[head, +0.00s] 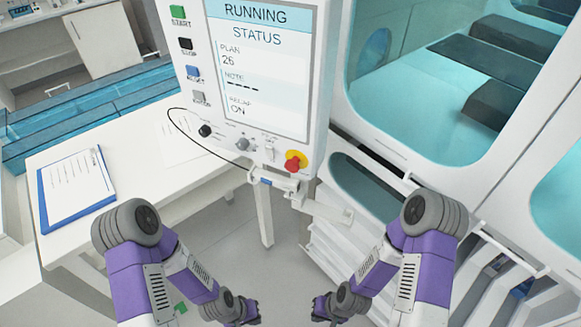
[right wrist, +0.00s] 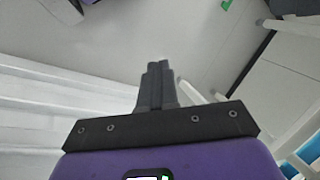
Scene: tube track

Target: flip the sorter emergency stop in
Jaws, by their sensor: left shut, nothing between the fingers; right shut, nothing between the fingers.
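The sorter's control panel (head: 315,70) stands upright ahead, its screen reading RUNNING STATUS. The red emergency stop (head: 292,164) on a yellow collar sits at the panel's lower right corner. It is small, so I cannot tell from here whether it is pressed. My left gripper (head: 254,311) is low at the bottom middle, well below the panel, shut and empty. My right gripper (head: 318,309) is to its right, also low and apart from the panel. The right wrist view shows its fingers (right wrist: 158,72) shut together with nothing between them, pointing at the floor area.
Start, stop and other buttons (head: 192,74) line the panel's left edge, with knobs (head: 243,145) below the screen. A white table (head: 150,180) with a blue clipboard (head: 77,188) is at left. The glass-fronted sorter cabinet (head: 400,140) is at right.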

